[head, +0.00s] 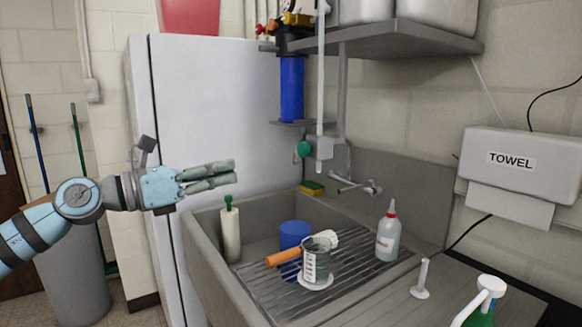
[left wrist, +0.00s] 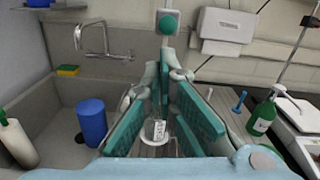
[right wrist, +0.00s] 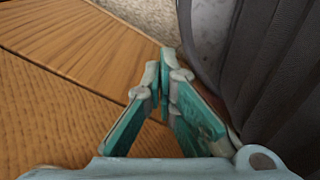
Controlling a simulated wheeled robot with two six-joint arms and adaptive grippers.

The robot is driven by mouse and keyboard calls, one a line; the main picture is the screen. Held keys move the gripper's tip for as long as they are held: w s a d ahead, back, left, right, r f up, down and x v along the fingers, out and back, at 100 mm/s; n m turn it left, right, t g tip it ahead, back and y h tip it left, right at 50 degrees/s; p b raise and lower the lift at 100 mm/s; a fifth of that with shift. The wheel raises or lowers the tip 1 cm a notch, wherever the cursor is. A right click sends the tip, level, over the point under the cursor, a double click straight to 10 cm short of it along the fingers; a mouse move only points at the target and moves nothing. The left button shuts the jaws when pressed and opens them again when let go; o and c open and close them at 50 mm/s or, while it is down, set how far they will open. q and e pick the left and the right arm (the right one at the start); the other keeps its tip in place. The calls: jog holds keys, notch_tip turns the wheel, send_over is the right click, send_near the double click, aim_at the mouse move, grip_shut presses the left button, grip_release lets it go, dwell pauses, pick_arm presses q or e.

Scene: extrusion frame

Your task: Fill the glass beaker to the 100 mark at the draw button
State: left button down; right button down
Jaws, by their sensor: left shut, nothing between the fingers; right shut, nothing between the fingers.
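The glass beaker (head: 317,260), with a printed scale, stands upright on the slatted drainer at the sink; its fill level is too small to read. It also shows between my left fingers in the left wrist view (left wrist: 158,130). The round green draw button (head: 304,149) sits beside a pale dispenser box (head: 323,148) above the sink, and shows in the left wrist view (left wrist: 168,24). My left gripper (head: 234,172) is shut and empty, left of the button and apart from it. My right gripper (right wrist: 166,62) is shut and empty, away from the sink.
A blue cup (head: 294,234), an orange-handled brush (head: 284,257) and a wash bottle (head: 388,236) stand or lie around the beaker. A faucet (head: 357,185) projects over the sink. A grey shelf (head: 385,38) overhangs it.

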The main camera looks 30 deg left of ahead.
pick_arm(q)
jog(key=s+d+m, duration=0.1)
jog(key=d+m, duration=0.1)
jog(key=p, duration=1.6)
send_near(302, 157)
jog(key=r, duration=0.1)
jog(key=shift+n, duration=0.3)
jog(key=x, duration=0.2)
jog(key=p+x, duration=0.1)
jog(key=x, duration=0.1)
jog(key=f+x, duration=0.1)
jog(key=x, duration=0.1)
jog(key=shift+w+d, duration=0.15)
jog(key=shift+w, duration=0.05)
jog(key=shift+w+d+f, duration=0.1)
jog(key=shift+w+d, duration=0.05)
jog(key=shift+w, duration=0.1)
